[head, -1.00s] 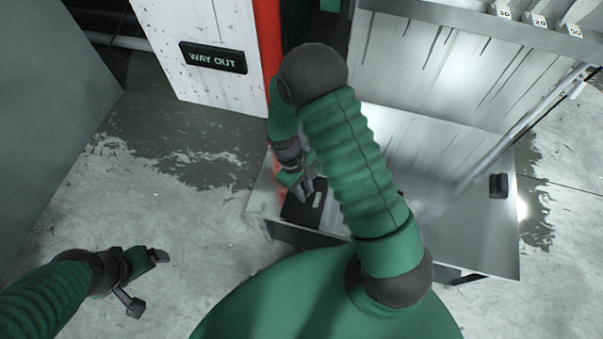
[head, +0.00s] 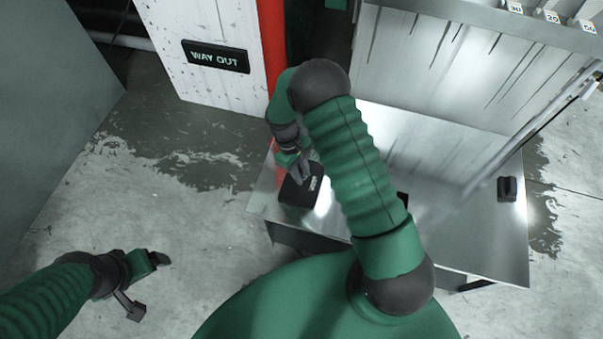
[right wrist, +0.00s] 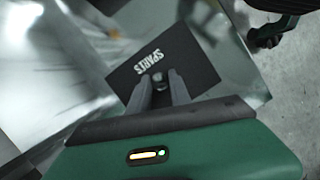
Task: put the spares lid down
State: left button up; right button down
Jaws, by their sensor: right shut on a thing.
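The spares lid (right wrist: 190,58) is a dark flat square with white "SPARES" lettering in the right wrist view. My right gripper (right wrist: 162,86) is shut on the small round knob on it. In the head view the lid (head: 298,193) is at the left end of the metal table (head: 450,235), below my right gripper (head: 300,171). I cannot tell whether it touches the surface beneath. My left gripper (head: 150,285) is open and empty, over the floor at the lower left.
A small black object (head: 507,188) stands near the table's right edge. Another dark item (head: 402,199) is mostly hidden behind my right arm. A red post (head: 271,45) and a white panel with a "WAY OUT" sign (head: 216,56) stand behind. The table's middle right is clear.

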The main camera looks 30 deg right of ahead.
jog(key=c, duration=1.2)
grip_release()
jog(key=p+v, duration=0.4)
jog(key=v, duration=0.7)
jog(key=s+a+r+m+t, duration=0.1)
jog(key=s+a+r+t, duration=0.1)
jog(key=s+r, duration=0.2)
jog(key=s+a+r+m+t, duration=0.1)
jog(key=s+a+r+t, duration=0.1)
jog(key=s+r, duration=0.2)
jog(key=s+a+r+m+t+y, duration=0.1)
jog(key=s+a+r, duration=0.1)
jog(key=s+r, duration=0.2)
jog(key=shift+s+a+m+t, duration=0.3)
jog(key=shift+s+a+t, duration=0.05)
jog(key=shift+s+t, duration=0.1)
